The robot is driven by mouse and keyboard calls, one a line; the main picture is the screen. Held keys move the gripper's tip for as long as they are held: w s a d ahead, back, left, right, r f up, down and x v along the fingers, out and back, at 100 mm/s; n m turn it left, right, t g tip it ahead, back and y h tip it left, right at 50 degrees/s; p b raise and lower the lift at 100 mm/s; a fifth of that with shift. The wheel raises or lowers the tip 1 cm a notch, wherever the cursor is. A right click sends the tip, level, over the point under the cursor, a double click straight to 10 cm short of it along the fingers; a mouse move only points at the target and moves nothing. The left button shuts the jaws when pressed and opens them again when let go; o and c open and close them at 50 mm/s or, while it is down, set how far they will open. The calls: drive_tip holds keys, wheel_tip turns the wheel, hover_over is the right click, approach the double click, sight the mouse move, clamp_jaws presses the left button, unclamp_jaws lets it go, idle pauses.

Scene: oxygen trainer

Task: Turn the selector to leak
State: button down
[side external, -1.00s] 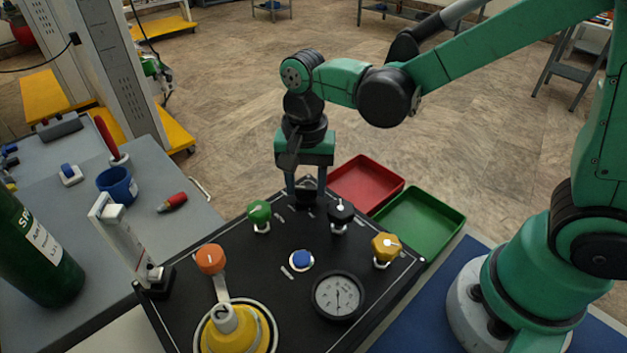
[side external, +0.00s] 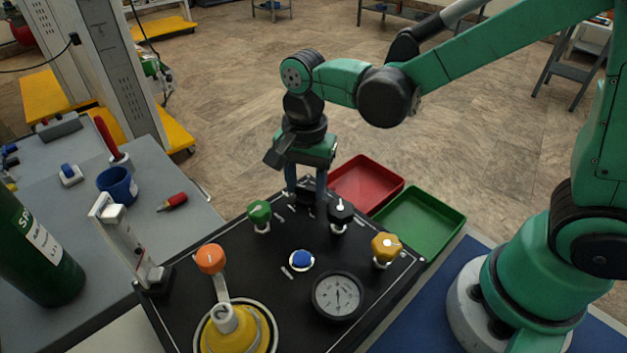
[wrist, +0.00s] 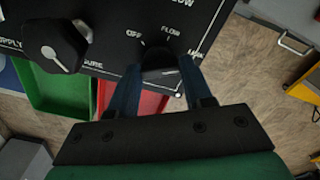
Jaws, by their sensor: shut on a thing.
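The selector is a small black knob (wrist: 158,62) at the far edge of the black panel (side external: 262,290). In the wrist view, OFF and FLOW labels are printed beside it, and a third label at the right is partly hidden by a finger. My gripper (side external: 307,195) points down at the far edge of the panel. Its two blue fingers are shut on the selector, one on each side, as the wrist view also shows (wrist: 160,80). The fingers hide much of the selector in the side view. Its pointer mark is not clear enough to read.
Green (side external: 259,212), black (side external: 341,212), yellow (side external: 386,247) and orange (side external: 210,259) knobs stand on the panel, with a blue button (side external: 302,259) and a gauge (side external: 338,296). A red tray (side external: 365,180) and green tray (side external: 420,225) lie beyond the panel's right edge.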

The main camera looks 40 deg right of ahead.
sight(307, 187)
drive_tip(key=shift+c, duration=1.8)
unclamp_jaws()
drive_tip(key=shift+r, duration=2.8)
drive_tip(key=shift+s+d+r+n, duration=0.15)
drive_tip(key=shift+d+n, duration=0.1)
drive_tip(key=shift+n, duration=0.05)
drive_tip(key=s+d+r+n+t, duration=0.1)
drive_tip(key=s+d+n+t, duration=0.3)
drive_tip(key=d+n+t, duration=0.3)
drive_tip(key=n, duration=0.4)
drive_tip(key=shift+n, duration=0.3)
